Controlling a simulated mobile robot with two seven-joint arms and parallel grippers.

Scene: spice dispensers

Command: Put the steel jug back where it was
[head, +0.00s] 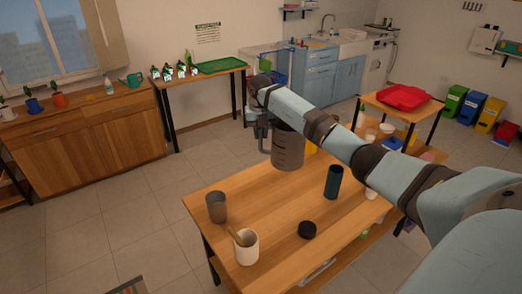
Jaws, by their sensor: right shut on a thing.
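The steel jug (288,150) is a dark grey cylinder with marks on its side. It hangs upright at the far edge of the wooden table (270,205), seemingly above the top; the exact gap cannot be told. My right gripper (265,136) is shut on the jug at its left side, with the arm reaching in from the right. The fingertips are partly hidden against the jug. My left gripper is not in view.
On the table stand a grey-brown cup (216,207), a cream pot (247,249) with a wooden utensil, a black round lid (307,230) and a dark green cylinder (333,182). The table's middle is clear. A side table with a red tray (403,97) stands behind my arm.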

